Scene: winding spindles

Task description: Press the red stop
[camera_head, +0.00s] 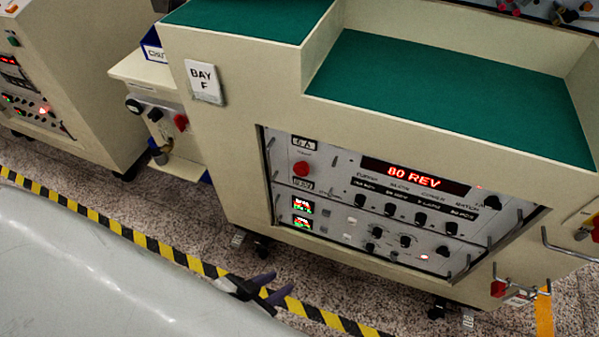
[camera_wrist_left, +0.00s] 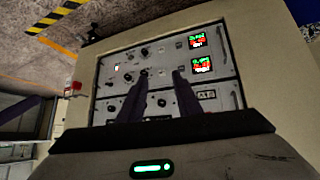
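The red stop (camera_head: 301,168) is a round red button at the upper left of the control panel (camera_head: 345,163) on the bay F cabinet. It sits just below a small "6 A" label in the head view. My left gripper (camera_head: 283,282) is low in front of the cabinet, over the floor stripe, well below and apart from the button. Its two dark fingers are parted and empty. My right gripper is not in view.
A display (camera_head: 414,176) reads "80 REV". Black knobs, two small lit screens (camera_head: 302,206) and protruding metal handles crowd the panel. A red block (camera_head: 498,288) hangs at the cabinet's lower right. A yellow-black stripe (camera_head: 140,238) crosses the floor. Another cabinet (camera_head: 75,70) stands left.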

